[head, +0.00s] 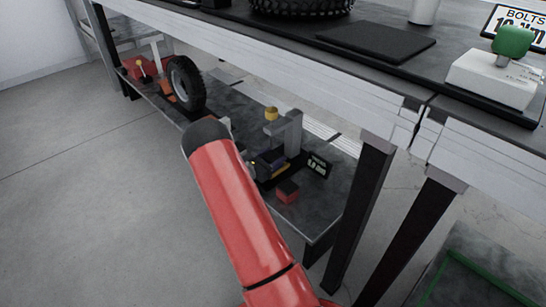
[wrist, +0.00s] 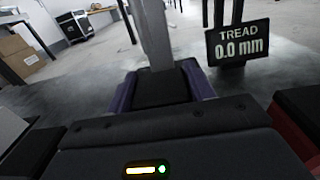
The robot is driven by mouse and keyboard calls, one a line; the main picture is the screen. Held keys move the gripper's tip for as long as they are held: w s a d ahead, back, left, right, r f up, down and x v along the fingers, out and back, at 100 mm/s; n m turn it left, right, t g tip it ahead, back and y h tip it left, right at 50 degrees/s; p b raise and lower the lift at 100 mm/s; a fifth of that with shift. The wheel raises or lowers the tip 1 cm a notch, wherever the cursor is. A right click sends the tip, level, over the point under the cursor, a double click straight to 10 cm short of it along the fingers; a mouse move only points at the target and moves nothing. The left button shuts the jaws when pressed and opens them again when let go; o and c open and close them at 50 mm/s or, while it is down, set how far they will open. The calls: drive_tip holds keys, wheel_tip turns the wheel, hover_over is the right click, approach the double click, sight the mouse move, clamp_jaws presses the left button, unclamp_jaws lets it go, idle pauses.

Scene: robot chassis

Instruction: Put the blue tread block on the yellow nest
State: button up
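The blue tread block (wrist: 203,84), blue-sided with a black top, is straight ahead of my gripper in the wrist view, in front of a grey post. In the head view a dark bluish block (head: 271,157) shows near the gripper. Just under it a yellow strip (head: 280,172) shows, apparently part of the yellow nest; whether they touch is unclear. My gripper's black body (wrist: 165,143) fills the bottom of the wrist view.
A grey post (head: 294,132) with a yellow-topped piece (head: 271,113) stands close by. A wheel (head: 186,83) stands farther left on the shelf, under the bench top.

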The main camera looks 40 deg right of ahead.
drive_tip(key=o, duration=0.3)
drive_tip(key=shift+o, duration=0.2)
drive_tip(key=shift+r, duration=0.1)
